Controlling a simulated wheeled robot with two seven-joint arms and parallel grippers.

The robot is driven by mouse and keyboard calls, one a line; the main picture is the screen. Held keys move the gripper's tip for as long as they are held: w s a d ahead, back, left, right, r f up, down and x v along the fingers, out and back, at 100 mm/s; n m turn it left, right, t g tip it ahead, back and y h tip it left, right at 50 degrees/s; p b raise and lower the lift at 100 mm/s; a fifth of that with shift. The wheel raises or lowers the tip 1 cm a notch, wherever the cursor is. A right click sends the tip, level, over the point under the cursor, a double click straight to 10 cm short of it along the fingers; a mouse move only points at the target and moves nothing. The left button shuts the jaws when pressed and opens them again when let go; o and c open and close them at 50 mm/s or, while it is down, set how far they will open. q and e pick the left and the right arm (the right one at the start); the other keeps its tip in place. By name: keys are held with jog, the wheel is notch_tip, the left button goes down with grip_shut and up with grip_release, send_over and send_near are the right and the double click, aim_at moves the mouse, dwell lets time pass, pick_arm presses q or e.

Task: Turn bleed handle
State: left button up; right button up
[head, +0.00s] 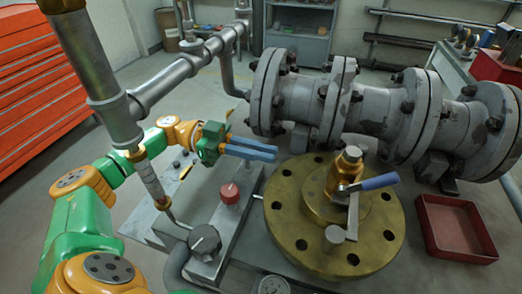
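A lever with a blue grip (372,183), which looks like the bleed handle, is on a brass fitting (347,170) that stands upright on a round brass flange (290,232). The blue grip points right and slightly up. My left gripper (277,153), green with blue fingers, reaches in from the left. Its fingers point right, above and to the left of the brass fitting in the picture, apart from the lever. Nothing shows between the fingers, which look close together; whether a gap remains is unclear. My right gripper is not in view.
A red knob (230,193) and a dark knob (205,240) stand on a grey block left of the flange. Large bolted grey pipes (385,113) run behind it. A red tray (455,230) lies at right. A vertical pipe (85,50) rises beside my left arm.

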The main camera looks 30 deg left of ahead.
pick_arm(q)
jog(key=o, duration=0.4)
jog(key=shift+o, duration=0.2)
jog(key=b+v, duration=0.2)
jog(key=v, duration=0.5)
